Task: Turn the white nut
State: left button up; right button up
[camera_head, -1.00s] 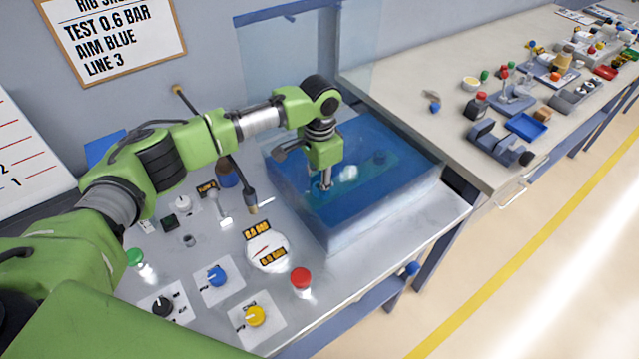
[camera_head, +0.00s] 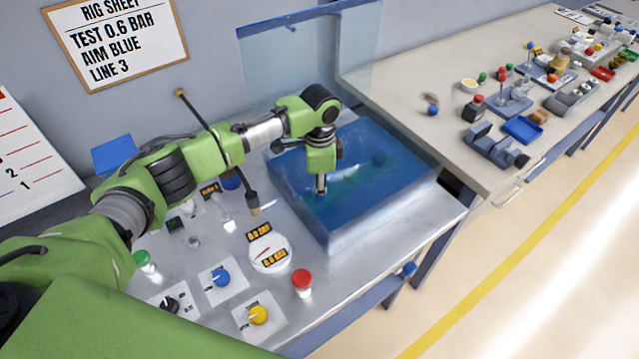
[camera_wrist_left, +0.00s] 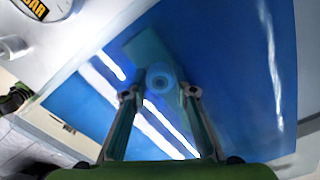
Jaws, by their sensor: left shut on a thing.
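My left gripper (camera_head: 320,188) points down into the blue-tinted tank (camera_head: 385,212), and its tips are at or below the surface of the liquid. In the left wrist view its two fingers (camera_wrist_left: 160,92) reach to either side of a small round piece with rings (camera_wrist_left: 159,80), and the gripper is shut on it. This piece looks like the white nut, tinted blue by the liquid. The nut cannot be made out in the head view, where the gripper and the murky blue surface hide it. My right gripper is not in view.
The panel left of the tank carries a gauge (camera_head: 270,254), a red-capped post (camera_head: 302,282), a blue knob (camera_head: 220,276) and a yellow knob (camera_head: 257,315). A clear blue-edged screen (camera_head: 310,60) stands behind the tank. A bench (camera_head: 420,75) with small parts is at right.

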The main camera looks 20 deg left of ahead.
pick_arm(q)
jog(key=shift+m+p, duration=0.3)
jog(key=shift+m, duration=0.7)
jog(key=o, duration=1.1)
jog(key=shift+r, duration=0.1)
notch_tip(320, 180, up, 12)
jog(key=shift+f, duration=0.1)
